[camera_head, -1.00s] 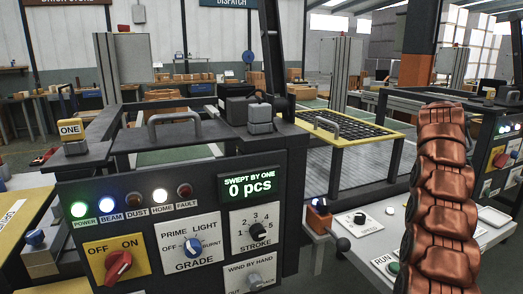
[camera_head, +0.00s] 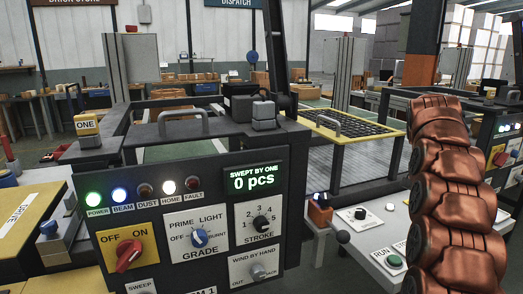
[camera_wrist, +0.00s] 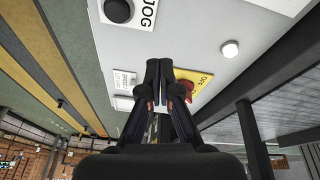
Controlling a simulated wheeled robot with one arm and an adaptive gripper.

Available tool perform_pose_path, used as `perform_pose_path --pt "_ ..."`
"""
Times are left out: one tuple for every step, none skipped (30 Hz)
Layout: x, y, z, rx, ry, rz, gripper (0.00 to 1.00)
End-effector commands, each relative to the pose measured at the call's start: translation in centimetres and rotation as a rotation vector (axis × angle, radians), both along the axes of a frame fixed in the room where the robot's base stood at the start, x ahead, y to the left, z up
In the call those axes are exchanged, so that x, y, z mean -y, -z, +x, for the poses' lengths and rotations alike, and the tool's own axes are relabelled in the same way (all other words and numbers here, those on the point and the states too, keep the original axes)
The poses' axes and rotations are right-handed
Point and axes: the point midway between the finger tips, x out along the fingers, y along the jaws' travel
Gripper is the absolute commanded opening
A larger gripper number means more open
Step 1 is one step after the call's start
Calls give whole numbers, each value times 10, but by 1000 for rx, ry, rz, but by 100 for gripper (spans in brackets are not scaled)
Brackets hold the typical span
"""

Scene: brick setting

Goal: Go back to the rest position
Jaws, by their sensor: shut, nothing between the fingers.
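My gripper (camera_wrist: 160,78) shows in the wrist view with its black fingers together and nothing between them. It points toward a light panel with a black JOG button (camera_wrist: 118,10) and a red knob on a yellow plate (camera_wrist: 186,88). Whether the fingertips touch the panel cannot be told. In the head view my copper-coloured arm (camera_head: 450,190) rises at the right; the gripper is out of that view.
A dark control panel (camera_head: 216,268) with a red OFF/ON knob (camera_head: 128,255) and a display reading 0 pcs (camera_head: 252,180) stands in front. A light console (camera_head: 375,240) lies close left of my arm. A yellow-edged grid (camera_head: 352,125) is behind.

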Motion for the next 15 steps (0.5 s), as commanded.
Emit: perform_pose_path --pt "-14 -2 -5 -11 -37 7 0" --pt "-22 -1 -9 -21 -60 13 0" --pt "-33 -1 -13 -32 -90 20 0" --pt "-41 1 -16 -41 -112 26 0" --pt "-49 2 -20 -52 -135 33 0" --pt "-59 2 -26 -61 -164 39 0" --pt "-67 4 -31 -71 -185 45 0" --pt "-75 6 -35 -82 -206 51 0" --pt "-85 6 -41 -90 -236 57 0" --pt "-93 7 -46 -96 -258 63 0" --pt "-100 9 -52 -106 -279 69 0" --pt "-110 11 -59 -117 -306 75 0" --pt "-117 13 -65 -125 -326 81 0" --pt "-125 15 -71 -135 -346 87 0" --pt "-134 17 -79 -145 -375 95 0"
